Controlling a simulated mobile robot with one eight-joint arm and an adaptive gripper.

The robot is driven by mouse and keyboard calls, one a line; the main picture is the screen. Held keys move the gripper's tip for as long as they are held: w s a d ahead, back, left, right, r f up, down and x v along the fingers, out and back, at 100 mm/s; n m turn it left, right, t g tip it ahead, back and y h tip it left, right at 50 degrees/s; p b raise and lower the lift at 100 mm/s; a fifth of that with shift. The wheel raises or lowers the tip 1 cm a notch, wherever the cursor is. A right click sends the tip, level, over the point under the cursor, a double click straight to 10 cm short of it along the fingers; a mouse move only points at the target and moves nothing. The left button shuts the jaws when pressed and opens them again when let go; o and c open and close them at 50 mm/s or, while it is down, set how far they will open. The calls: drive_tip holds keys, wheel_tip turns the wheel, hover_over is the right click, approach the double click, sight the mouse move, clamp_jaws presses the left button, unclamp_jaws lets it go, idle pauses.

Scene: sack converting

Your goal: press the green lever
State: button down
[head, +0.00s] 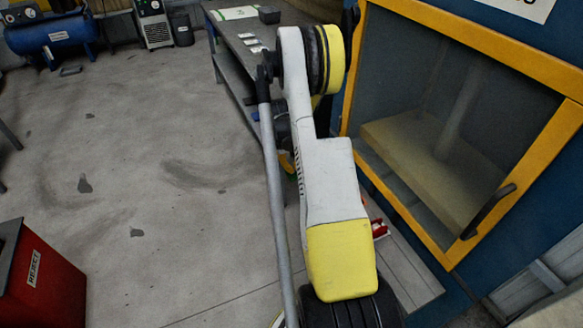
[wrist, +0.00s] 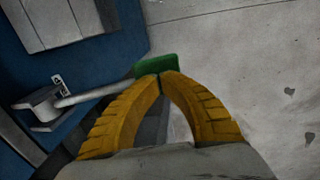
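In the wrist view the green lever shows as a green pad (wrist: 157,66) on the end of a pale rod (wrist: 90,96). The rod runs left to a grey bracket (wrist: 38,108) beside a blue panel. My gripper (wrist: 161,76) has its two yellow fingers brought together at the tips, with nothing visible between them. The tips overlap the near edge of the green pad in the picture; I cannot tell whether they touch it. In the head view my arm hides most of the gripper and lever.
In the head view a machine with a yellow-framed window (head: 458,62) stands at the right. A workbench (head: 238,42) is behind my arm. A red reject bin (head: 52,285) is at lower left, a blue compressor (head: 48,36) at far left. The concrete floor between is mostly clear.

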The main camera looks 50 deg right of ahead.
drive_tip(key=shift+s+d+f+b, duration=0.1)
drive_tip(key=shift+d+f+b, duration=0.15)
drive_tip(key=shift+f+b, duration=0.55)
drive_tip(key=shift+f, duration=0.3)
drive_tip(key=shift+p, duration=0.3)
drive_tip(key=w+a+r+p, duration=0.1)
drive_tip(key=a+r+p, duration=0.1)
drive_tip(key=r, duration=0.4)
drive_tip(key=w+a+r+p, duration=0.2)
drive_tip(key=a+r+p, duration=0.1)
drive_tip(key=r, duration=0.3)
drive_tip(key=shift+a+r+p, duration=0.25)
drive_tip(key=shift+a+p, duration=0.1)
drive_tip(key=shift+p, duration=0.05)
